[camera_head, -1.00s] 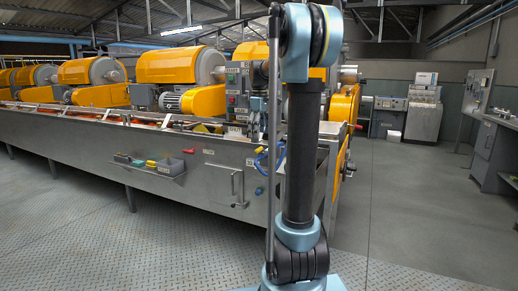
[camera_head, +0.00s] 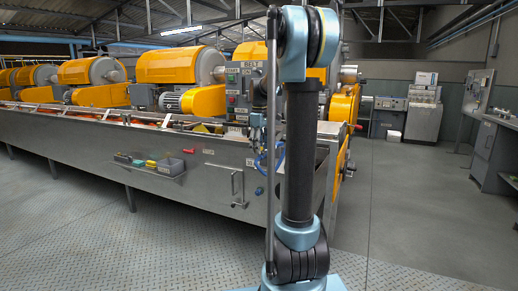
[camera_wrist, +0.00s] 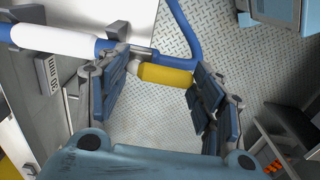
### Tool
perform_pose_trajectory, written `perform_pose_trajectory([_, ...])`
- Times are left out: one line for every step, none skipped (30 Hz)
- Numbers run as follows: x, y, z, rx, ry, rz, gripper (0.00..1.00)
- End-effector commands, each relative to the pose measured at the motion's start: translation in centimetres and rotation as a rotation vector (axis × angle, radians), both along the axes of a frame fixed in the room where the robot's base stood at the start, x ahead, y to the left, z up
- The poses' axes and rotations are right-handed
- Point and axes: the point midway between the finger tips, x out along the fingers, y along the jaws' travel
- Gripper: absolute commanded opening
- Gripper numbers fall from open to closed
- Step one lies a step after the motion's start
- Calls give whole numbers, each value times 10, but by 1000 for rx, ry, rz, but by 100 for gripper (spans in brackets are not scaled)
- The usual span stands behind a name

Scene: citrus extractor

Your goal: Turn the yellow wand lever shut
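The yellow wand lever (camera_wrist: 165,75) is a short yellow bar in the wrist view, joined at its left end to a grey metal fitting. My gripper (camera_wrist: 160,88) is open, with its dark blue padded fingers well apart on either side of the lever. The lever lies lengthwise across the gap, its right end close to the right finger; I cannot tell whether they touch. In the head view my gripper (camera_head: 258,134) is small beside the machine's front panel, partly behind my arm, and I cannot make out the lever there.
A blue hose (camera_wrist: 180,32) curves past the lever, and a white and blue tube (camera_wrist: 50,40) lies at upper left. The steel machine front (camera_head: 100,150) carries a small bin shelf (camera_head: 165,168) and a vertical handle (camera_head: 238,189). The floor (camera_head: 420,220) at right is clear.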

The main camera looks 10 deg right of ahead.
Motion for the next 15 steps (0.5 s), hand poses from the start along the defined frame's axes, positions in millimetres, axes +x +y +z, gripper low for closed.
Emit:
perform_pose_trajectory([0,0,0,-1,-1,0,39])
perform_pose_trajectory([0,0,0,-1,-1,0,36])
perform_pose_trajectory([0,0,0,-1,-1,0,36])
perform_pose_trajectory([0,0,0,-1,-1,0,36])
perform_pose_trajectory([0,0,0,-1,-1,0,36])
perform_pose_trajectory([0,0,0,-1,-1,0,36])
perform_pose_trajectory([0,0,0,-1,-1,-1,36])
perform_pose_trajectory([0,0,0,-1,-1,-3,36])
perform_pose_trajectory([0,0,0,-1,-1,-6,36])
perform_pose_trajectory([0,0,0,-1,-1,-10,36])
perform_pose_trajectory([0,0,0,-1,-1,-15,36])
perform_pose_trajectory([1,0,0,-1,-1,-24,36])
perform_pose_trajectory([1,1,0,-1,-1,-32,36])
perform_pose_trajectory([1,1,0,-1,-1,-42,36])
perform_pose_trajectory([1,1,0,-1,-1,-59,36])
